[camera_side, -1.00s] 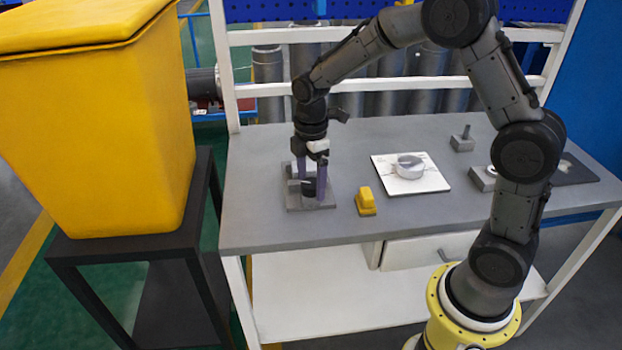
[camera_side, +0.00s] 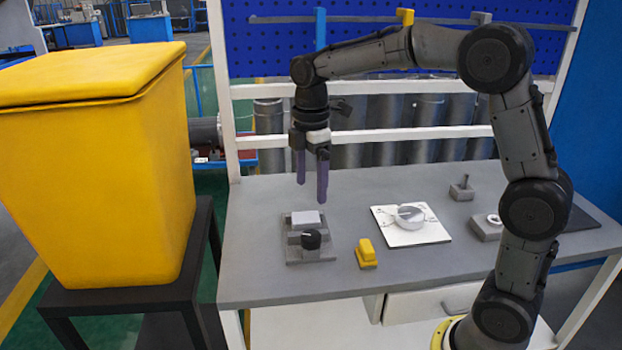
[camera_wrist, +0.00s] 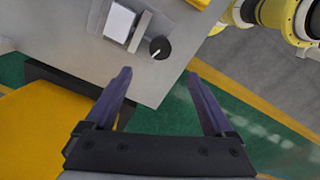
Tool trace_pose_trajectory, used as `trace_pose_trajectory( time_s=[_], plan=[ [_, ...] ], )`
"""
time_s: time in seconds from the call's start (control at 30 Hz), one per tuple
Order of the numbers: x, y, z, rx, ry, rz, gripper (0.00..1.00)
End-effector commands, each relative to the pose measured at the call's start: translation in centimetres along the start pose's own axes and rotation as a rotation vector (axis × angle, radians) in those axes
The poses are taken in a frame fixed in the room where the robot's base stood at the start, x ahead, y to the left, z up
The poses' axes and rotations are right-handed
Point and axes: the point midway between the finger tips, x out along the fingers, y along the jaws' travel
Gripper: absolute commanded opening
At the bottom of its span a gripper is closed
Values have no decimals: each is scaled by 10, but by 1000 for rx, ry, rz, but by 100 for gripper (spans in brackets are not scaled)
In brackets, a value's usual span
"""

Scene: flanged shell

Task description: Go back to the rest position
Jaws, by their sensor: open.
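My gripper (camera_side: 311,190) is open and empty, with its purple fingers pointing down above the left part of the table. Below it, apart from the fingers, a grey fixture (camera_side: 293,258) with a light grey block (camera_side: 305,218) and a black knob (camera_side: 311,239) sits on the table. In the wrist view my gripper (camera_wrist: 165,95) shows two spread fingers with nothing between them. The light block (camera_wrist: 119,22) and the black knob (camera_wrist: 159,47) are beyond the fingertips there.
A yellow block (camera_side: 366,254) and a white plate (camera_side: 430,235) with a round grey-white part (camera_side: 408,215) lie on the table (camera_side: 270,290). Small grey fixtures (camera_side: 461,190) stand at the right. A tall yellow bin (camera_side: 95,190) stands left of the table. Space above the table is clear.

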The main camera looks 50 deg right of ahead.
Motion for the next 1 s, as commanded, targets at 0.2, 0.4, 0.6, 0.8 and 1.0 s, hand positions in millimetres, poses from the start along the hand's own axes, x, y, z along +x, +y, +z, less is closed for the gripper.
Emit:
trace_pose_trajectory(
  time_s=[0.2,0.4,0.6,0.8,1.0],
  plan=[
    [-5,0,0,0,0,-1,88],
    [-6,0,0,-1,0,1,88],
    [-44,-18,1,-12,29,86,88],
    [-82,-85,18,66,84,209,88],
    [-81,-158,40,337,185,312,88]
  ],
)
